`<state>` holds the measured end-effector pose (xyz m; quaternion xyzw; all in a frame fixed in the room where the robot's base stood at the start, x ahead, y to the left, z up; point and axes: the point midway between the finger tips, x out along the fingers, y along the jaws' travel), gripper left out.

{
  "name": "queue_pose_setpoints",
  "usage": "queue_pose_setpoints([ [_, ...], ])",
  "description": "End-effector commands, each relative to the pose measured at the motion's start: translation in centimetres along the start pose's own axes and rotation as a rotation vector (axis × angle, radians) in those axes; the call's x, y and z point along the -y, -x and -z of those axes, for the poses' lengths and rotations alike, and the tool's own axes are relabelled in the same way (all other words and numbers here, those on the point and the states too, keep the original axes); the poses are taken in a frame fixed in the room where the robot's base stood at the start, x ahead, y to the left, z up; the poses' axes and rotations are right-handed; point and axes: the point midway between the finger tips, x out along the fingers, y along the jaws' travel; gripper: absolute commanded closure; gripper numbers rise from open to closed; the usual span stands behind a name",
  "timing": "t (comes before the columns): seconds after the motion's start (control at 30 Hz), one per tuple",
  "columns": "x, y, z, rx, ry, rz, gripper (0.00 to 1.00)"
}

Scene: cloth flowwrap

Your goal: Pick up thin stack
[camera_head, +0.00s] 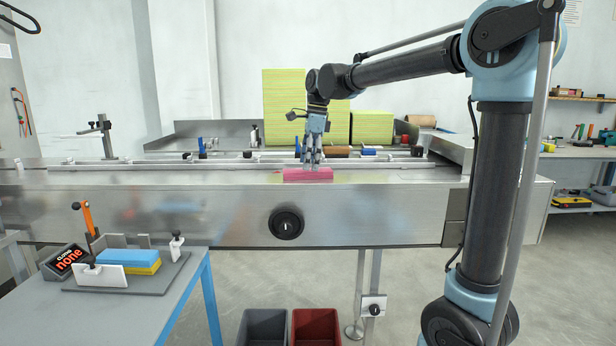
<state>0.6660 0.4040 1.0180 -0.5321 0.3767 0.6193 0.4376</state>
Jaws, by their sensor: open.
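A thin pink-red stack (308,175) lies flat on the steel conveyor bed (400,175) near its front edge. My gripper (311,164) points down right over the stack, with its fingers apart. Its fingertips reach close to the top of the stack; I cannot tell whether they touch it. Nothing shows held between the fingers. On the side table at the left, a fixture (110,289) holds a blue and yellow stack (128,261).
A rail (230,162) runs along the conveyor behind the stack. Tall yellow-green stacks (290,100) stand behind. Grey (264,328) and red (317,328) bins stand below.

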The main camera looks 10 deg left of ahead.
Motion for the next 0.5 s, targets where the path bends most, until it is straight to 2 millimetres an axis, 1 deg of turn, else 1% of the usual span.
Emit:
queue_pose_setpoints([
  [0.03, 0.0, -0.7, 0.0, 0.000, 0.001, 0.000, 0.30],
  [0.1, 0.0, -1.5, 0.0, 0.000, 0.001, 0.000, 0.30],
  [0.2, 0.0, -2.1, 0.0, 0.000, 0.001, 0.000, 0.30],
  [0.47, 0.0, -2.2, 0.0, 0.000, 0.000, 0.000, 0.30],
  [0.5, 0.0, -2.2, 0.0, 0.000, 0.000, 0.000, 0.39],
])
